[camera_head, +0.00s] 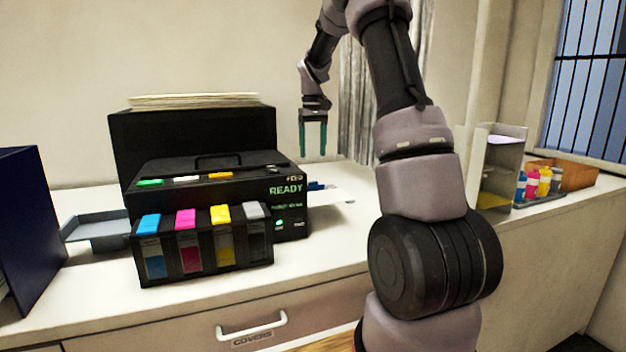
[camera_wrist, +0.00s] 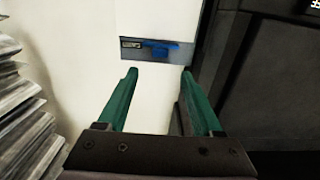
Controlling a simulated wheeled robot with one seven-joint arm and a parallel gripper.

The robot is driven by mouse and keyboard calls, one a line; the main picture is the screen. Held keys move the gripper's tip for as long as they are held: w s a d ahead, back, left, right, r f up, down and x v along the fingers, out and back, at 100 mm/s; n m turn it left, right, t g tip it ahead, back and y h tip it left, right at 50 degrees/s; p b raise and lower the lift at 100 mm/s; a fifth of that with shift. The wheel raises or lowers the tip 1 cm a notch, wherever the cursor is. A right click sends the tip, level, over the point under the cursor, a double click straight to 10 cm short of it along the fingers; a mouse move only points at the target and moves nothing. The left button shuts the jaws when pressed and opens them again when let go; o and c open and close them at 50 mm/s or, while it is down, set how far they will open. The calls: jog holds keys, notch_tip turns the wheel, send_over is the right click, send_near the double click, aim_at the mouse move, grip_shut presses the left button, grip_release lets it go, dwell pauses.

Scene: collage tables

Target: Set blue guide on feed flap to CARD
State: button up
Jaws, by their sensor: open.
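The black printer (camera_head: 208,170) stands on the white counter with READY on its front. On its right side is the feed flap, a grey strip (camera_wrist: 185,56) in the wrist view, with a pale panel beyond it. The blue guide (camera_wrist: 160,49) sits on the strip, to the right of a small label too small to read. Whether it is at CARD cannot be told. In the head view a blue bit, likely the guide (camera_head: 319,186), shows beside the printer. My gripper (camera_head: 313,153) is open and empty above the flap. Its teal fingertips (camera_wrist: 160,73) point toward the guide, apart from it.
Coloured ink tanks (camera_head: 200,243) line the printer's front, and a grey tray (camera_head: 97,231) sticks out left. A dark blue box (camera_head: 30,225) stands at far left. A grey holder (camera_head: 500,160) and ink bottles (camera_head: 540,185) stand right. A grey pleated surface (camera_wrist: 28,105) is close to my gripper's left.

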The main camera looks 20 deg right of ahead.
aim_at(314, 186)
notch_tip(314, 186, down, 10)
jog(key=shift+r, duration=0.1)
dwell(0.4)
grip_shut()
dwell(1.2)
